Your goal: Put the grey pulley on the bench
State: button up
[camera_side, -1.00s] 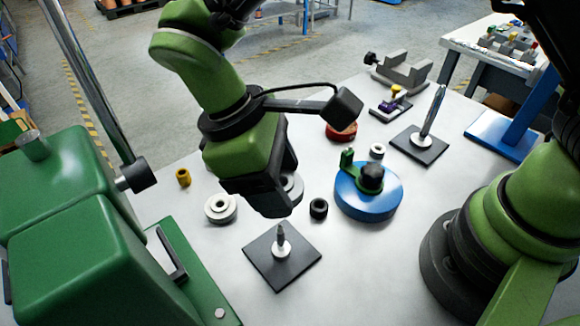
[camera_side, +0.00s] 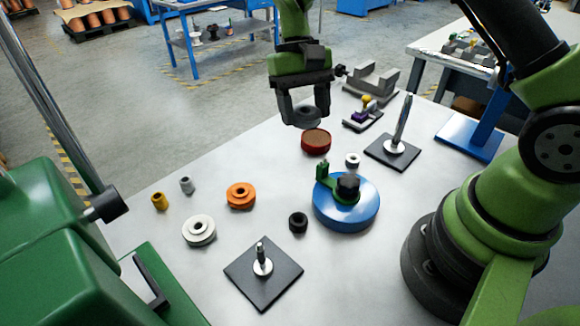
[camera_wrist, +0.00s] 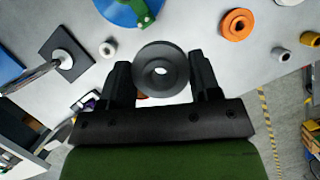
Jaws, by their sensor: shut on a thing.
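The grey pulley (camera_side: 307,117) is a dark grey grooved wheel with a hole in its centre. It also shows in the wrist view (camera_wrist: 148,57), face on, between the two fingers. My gripper (camera_side: 305,107) is shut on it; in the wrist view my gripper (camera_wrist: 160,75) has one finger at each side of the rim. The pulley is held above the far part of the pale grey bench (camera_side: 270,165), just behind a red round part (camera_side: 316,141) in the side view. Its exact height above the bench is hard to tell.
An orange pulley (camera_side: 240,195), a white pulley (camera_side: 199,230) and a black ring (camera_side: 298,222) lie on the bench. A blue disc (camera_side: 347,213), a post on a dark plate (camera_side: 263,272) and a tall spindle (camera_side: 402,125) stand there. Bench left of the red part is clear.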

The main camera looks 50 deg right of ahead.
jog(key=w+a+f+m+y, duration=0.1)
jog(key=w+f+m, duration=0.2)
jog(key=f+m, duration=0.1)
send_over(286, 176)
jog(key=shift+t, duration=0.3)
jog(key=f, duration=0.4)
jog(key=shift+w+d+f, duration=0.25)
jog(key=shift+w+d, duration=0.1)
jog(key=shift+w, duration=0.05)
jog(key=shift+f, duration=2.6)
